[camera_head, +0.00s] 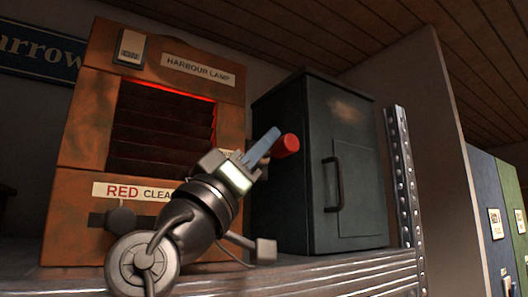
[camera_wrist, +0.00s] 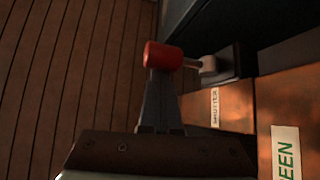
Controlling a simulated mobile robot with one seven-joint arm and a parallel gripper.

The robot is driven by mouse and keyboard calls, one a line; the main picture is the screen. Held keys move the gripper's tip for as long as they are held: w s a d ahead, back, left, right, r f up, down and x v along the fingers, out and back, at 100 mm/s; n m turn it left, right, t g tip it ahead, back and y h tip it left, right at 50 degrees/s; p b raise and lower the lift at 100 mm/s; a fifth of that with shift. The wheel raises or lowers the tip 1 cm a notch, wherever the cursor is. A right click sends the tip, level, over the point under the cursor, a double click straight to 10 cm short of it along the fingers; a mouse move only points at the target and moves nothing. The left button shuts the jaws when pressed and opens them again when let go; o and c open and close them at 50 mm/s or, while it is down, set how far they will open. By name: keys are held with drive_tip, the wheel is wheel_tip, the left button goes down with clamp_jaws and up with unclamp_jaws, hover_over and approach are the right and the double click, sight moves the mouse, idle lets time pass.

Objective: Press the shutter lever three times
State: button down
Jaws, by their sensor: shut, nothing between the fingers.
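The orange-brown lamp box (camera_head: 160,62), labelled "HARBOUR LAMP", stands on the shelf with dark slats (camera_head: 160,135) in its window and a red glow at their edges. The shutter lever's red knob (camera_head: 286,146) sticks out at the box's right side. In the wrist view the knob (camera_wrist: 163,56) sits on a short rod from a dark mount (camera_wrist: 232,62), near a "SHUTTER" label (camera_wrist: 215,107). My gripper (camera_head: 274,136) is shut and empty, its fingertips right at the knob. In the wrist view the fingers (camera_wrist: 160,105) end at the knob; I cannot tell whether they touch.
A dark metal cabinet (camera_head: 318,190) with a handle stands right of the lamp box, close behind the knob. The metal shelf edge (camera_head: 340,284) runs below. A perforated upright (camera_head: 403,175) stands at right.

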sight(274, 152)
drive_tip(key=shift+d+f+b, duration=0.1)
drive_tip(key=shift+f+b, duration=0.45)
drive_tip(key=shift+f, duration=0.15)
drive_tip(key=shift+f+b, duration=0.4)
drive_tip(key=shift+b, duration=0.15)
drive_tip(key=shift+w+f, duration=0.1)
drive_tip(key=shift+f, duration=0.05)
drive_tip(key=shift+f+b, duration=0.1)
drive_tip(key=shift+b, duration=0.2)
drive_tip(key=shift+a+f, duration=0.25)
drive_tip(key=s+a+f+b, duration=0.2)
drive_tip(key=s+a+b, duration=0.4)
drive_tip(key=s+a, duration=0.3)
drive_tip(key=s, duration=0.3)
drive_tip(key=shift+s+a+f+b, duration=0.2)
drive_tip(key=shift+s+f+b, duration=0.1)
drive_tip(key=shift+b, duration=0.1)
drive_tip(key=shift+r, duration=0.1)
